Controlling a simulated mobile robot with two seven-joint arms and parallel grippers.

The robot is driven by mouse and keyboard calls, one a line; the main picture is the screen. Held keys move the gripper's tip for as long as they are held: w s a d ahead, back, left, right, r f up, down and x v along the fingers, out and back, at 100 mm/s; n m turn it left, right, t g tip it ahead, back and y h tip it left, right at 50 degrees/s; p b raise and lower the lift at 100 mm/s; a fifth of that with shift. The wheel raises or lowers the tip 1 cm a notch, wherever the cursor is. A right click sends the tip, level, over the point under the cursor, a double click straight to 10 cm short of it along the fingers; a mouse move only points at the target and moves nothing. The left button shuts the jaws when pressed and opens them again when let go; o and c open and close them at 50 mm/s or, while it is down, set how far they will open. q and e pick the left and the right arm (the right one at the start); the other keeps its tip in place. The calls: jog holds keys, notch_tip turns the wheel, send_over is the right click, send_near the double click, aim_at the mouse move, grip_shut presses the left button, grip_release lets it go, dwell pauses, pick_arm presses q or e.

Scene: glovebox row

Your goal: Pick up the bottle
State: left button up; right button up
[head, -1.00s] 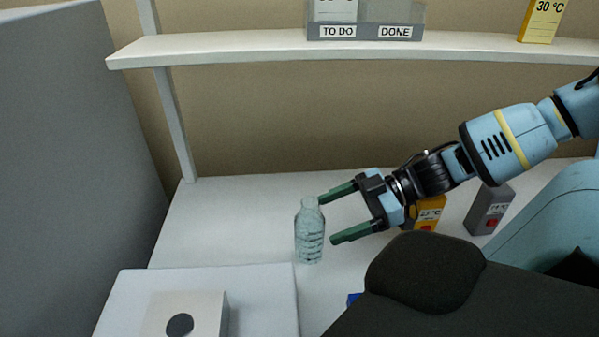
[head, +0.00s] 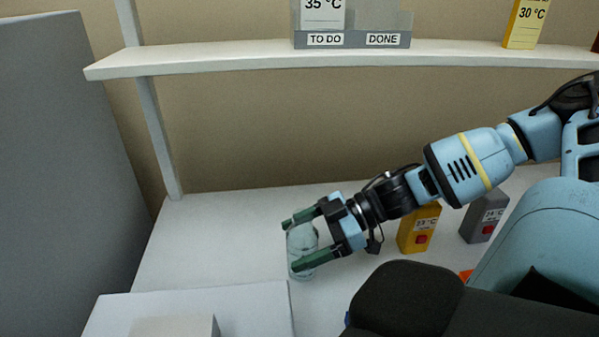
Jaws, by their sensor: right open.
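The clear, bluish ribbed bottle (head: 301,240) stands upright on the white bench in the head view, left of the middle. My right gripper (head: 300,245) reaches it from the right. Its two green fingers are open and apart, one at the far side of the bottle and one at the near side. The fingers and the bottle overlap in the picture, and I cannot tell whether they touch. The bottle's top and part of its body are hidden by the fingers. My left gripper is not in view.
A yellow box (head: 418,228) and a grey box (head: 484,215) stand on the bench to the right. A white raised block (head: 240,303) is at the front left. A shelf (head: 220,61) runs above, holding a TO DO/DONE holder (head: 353,40) and a yellow card (head: 525,25). A grey wall (head: 60,170) stands left.

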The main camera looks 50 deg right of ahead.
jog(key=shift+w+a+f, duration=0.35)
jog(key=shift+a, duration=0.2)
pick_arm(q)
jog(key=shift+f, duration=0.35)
pick_arm(e)
jog(key=shift+w+a, duration=0.1)
jog(key=shift+c, duration=0.4)
jog(key=shift+r, duration=0.1)
jog(key=c, duration=1.2)
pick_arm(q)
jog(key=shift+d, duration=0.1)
pick_arm(e)
jog(key=shift+c, duration=0.2)
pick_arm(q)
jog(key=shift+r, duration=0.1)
pick_arm(e)
jog(key=shift+r, duration=0.2)
